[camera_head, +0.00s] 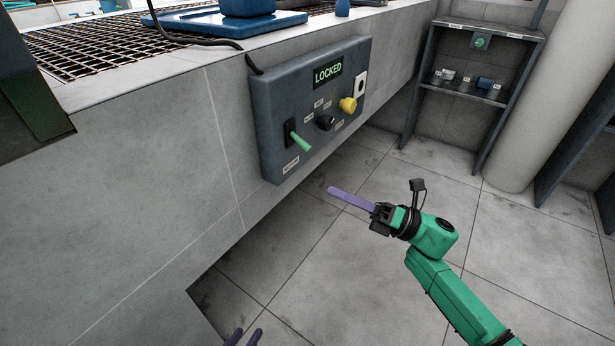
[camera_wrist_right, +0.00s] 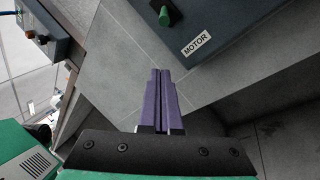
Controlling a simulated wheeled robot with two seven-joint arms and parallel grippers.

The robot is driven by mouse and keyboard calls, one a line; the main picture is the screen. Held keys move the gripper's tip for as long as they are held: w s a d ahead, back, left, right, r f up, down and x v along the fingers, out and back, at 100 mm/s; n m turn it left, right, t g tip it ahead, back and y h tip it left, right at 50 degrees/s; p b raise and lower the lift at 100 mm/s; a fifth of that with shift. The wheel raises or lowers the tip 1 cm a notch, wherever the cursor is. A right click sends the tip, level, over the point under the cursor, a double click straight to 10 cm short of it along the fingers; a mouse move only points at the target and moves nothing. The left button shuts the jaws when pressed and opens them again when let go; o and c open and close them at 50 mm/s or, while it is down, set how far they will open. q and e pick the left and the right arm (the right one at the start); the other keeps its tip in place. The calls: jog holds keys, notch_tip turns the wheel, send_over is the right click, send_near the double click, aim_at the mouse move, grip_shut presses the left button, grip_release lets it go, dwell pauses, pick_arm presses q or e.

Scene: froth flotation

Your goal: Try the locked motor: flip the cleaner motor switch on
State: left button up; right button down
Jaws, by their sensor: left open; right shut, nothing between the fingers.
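The dark control box (camera_head: 266,128) is fixed to the side of the concrete block. Its lit display (camera_head: 328,72) reads LOCKED. The green motor switch lever (camera_head: 301,142) is at the box's lower left, above a MOTOR label (camera_head: 291,166). In the right wrist view, the green lever (camera_wrist_right: 166,14) is at the top, with the MOTOR label (camera_wrist_right: 197,42) beside it. My right gripper (camera_head: 333,191) has its purple fingers shut and empty, below and right of the lever, apart from it. My left gripper (camera_head: 243,337) shows only its purple fingertips at the bottom edge; they are apart.
A black knob (camera_head: 325,122) and a yellow knob (camera_head: 348,104) sit right of the lever. A black cable (camera_head: 190,41) runs over the ledge. A shelf unit (camera_head: 467,91) and round column (camera_head: 551,95) stand at the back right. Floor in front is clear.

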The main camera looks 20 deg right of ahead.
aim_at(300, 142)
pick_arm(q)
jog(key=shift+d+f+t+b, duration=0.25)
jog(key=shift+f+t+b, duration=0.15)
jog(key=shift+b, duration=0.2)
pick_arm(e)
jog(key=w+a+r, duration=0.4)
jog(key=w, duration=0.2)
jog(key=shift+w+a+r, duration=0.3)
jog(key=shift+w+r, duration=0.05)
jog(key=shift+w, duration=0.05)
pick_arm(q)
jog(key=shift+r, duration=0.1)
pick_arm(e)
jog(key=shift+r, duration=0.1)
